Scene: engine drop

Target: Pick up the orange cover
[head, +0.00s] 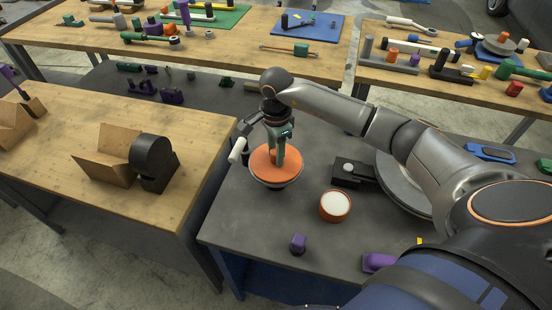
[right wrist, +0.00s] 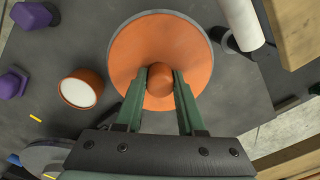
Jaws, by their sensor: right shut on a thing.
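The orange cover (head: 270,164) is a round disc lying on top of a dark round base (head: 275,184) on the grey table. In the right wrist view the orange cover (right wrist: 127,52) shows a rounded knob (right wrist: 160,80) at its middle. My right gripper (head: 278,160) comes down from above, and its green fingers (right wrist: 160,84) are shut on the knob. The cover appears level on the base; I cannot tell whether there is a gap under it. My left gripper is not in view.
An orange cup with a white top (head: 335,205) stands right of the base. A white cylinder (head: 237,150) is close on the left. Purple pieces (head: 298,243) lie near the front edge. A wooden table (head: 190,190) with an open cardboard box (head: 103,165) is at left.

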